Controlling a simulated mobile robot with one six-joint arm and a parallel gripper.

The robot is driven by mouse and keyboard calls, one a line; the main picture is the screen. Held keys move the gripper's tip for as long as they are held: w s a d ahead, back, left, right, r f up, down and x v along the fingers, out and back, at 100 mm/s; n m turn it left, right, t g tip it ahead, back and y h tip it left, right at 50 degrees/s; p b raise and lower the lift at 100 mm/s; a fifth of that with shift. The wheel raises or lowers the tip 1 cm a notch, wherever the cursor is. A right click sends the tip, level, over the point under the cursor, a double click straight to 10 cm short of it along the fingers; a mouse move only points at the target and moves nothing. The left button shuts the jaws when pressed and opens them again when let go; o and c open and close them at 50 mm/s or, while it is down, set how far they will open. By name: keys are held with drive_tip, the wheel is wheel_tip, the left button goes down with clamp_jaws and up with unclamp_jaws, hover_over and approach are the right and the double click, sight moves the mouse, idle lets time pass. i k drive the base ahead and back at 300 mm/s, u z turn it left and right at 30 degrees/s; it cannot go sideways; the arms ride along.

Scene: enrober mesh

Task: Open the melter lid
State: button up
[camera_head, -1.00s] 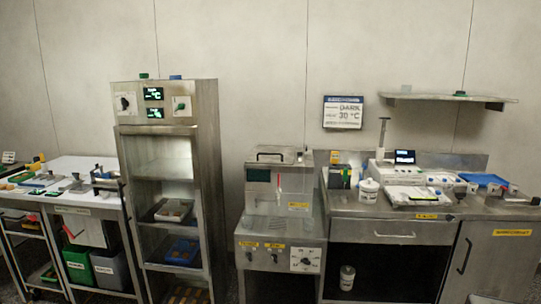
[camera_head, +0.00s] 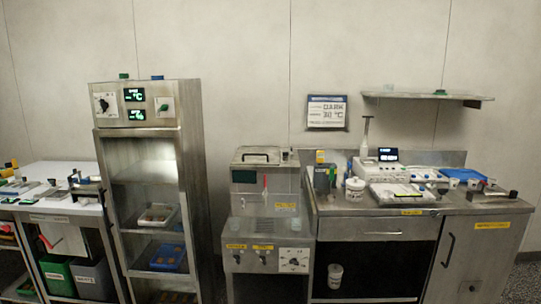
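The melter (camera_head: 266,232) is a steel machine standing between the tall cabinet and the right-hand counter. Its lid (camera_head: 265,157) lies flat and shut on top of the upper box, with a dark bar handle on it. A small red-handled thing (camera_head: 265,186) shows upright at the front of the box. Knobs and a white dial (camera_head: 294,260) are on the lower front panel. My gripper is not in view.
A tall steel cabinet (camera_head: 150,140) with open shelves stands just left of the melter. A steel counter (camera_head: 380,209) with scales, tubs and trays adjoins its right side. A wall shelf (camera_head: 425,95) hangs above. A white table (camera_head: 60,178) is at the far left.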

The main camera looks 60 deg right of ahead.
sight(257, 151)
drive_tip(key=z, duration=4.95)
drive_tip(key=i, duration=0.1)
drive_tip(key=u, duration=3.95)
drive_tip(key=i, duration=0.65)
drive_tip(key=u, duration=0.25)
